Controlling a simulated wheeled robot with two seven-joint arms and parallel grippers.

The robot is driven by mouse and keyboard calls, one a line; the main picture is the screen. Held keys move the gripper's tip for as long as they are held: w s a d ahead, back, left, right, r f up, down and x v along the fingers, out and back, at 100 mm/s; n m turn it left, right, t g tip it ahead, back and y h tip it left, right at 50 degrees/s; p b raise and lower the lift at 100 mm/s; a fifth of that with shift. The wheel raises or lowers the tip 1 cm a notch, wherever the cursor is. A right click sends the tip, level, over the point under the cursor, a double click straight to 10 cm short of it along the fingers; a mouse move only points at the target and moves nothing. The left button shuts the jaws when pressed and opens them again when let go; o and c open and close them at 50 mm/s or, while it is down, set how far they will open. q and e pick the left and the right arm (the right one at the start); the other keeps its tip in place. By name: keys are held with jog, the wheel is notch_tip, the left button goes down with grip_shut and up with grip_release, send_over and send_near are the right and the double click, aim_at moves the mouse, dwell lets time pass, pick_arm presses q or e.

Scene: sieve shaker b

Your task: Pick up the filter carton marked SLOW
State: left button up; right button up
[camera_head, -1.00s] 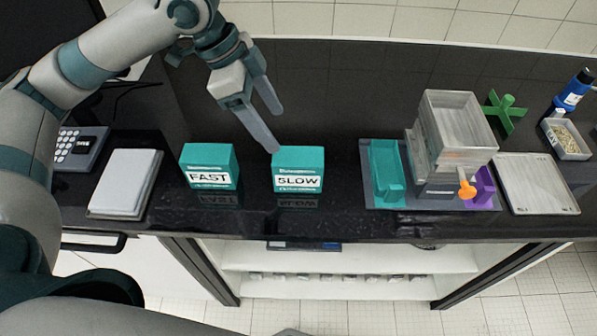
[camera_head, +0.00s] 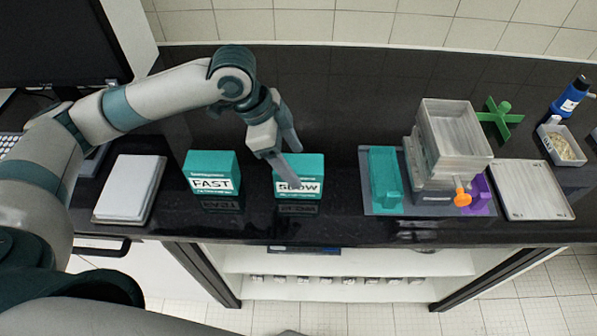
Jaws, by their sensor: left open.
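The teal carton with a white label marked SLOW (camera_head: 312,178) stands upright on the black counter, near its front edge. A like teal carton marked FAST (camera_head: 211,176) stands to its left. My left gripper (camera_head: 294,168) is open. One finger reaches down in front of the SLOW carton and covers part of its label; the other finger shows above, near the carton's top. I cannot tell whether either finger touches the carton. My right gripper is not in view.
A pale flat box (camera_head: 130,188) lies left of the FAST carton. To the right stand a teal holder (camera_head: 385,178), a stacked grey sieve unit (camera_head: 452,140) with an orange knob, and a grey plate (camera_head: 535,190). The counter between the two cartons is clear.

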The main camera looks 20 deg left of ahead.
aim_at(297, 165)
pick_arm(q)
jog(key=shift+x, duration=1.1)
jog(key=shift+w+d+f+p, duration=0.15)
jog(key=shift+f+p, duration=0.25)
jog(key=shift+p, duration=0.1)
jog(key=p+x, duration=0.1)
jog(key=x, duration=0.2)
jog(key=shift+w, duration=0.15)
jog(key=shift+w+d+f, duration=0.1)
jog(key=shift+d+f, duration=0.05)
jog(key=shift+f, duration=0.45)
jog(key=shift+p, duration=0.35)
jog(key=shift+f, duration=0.25)
jog(key=c, duration=1.3)
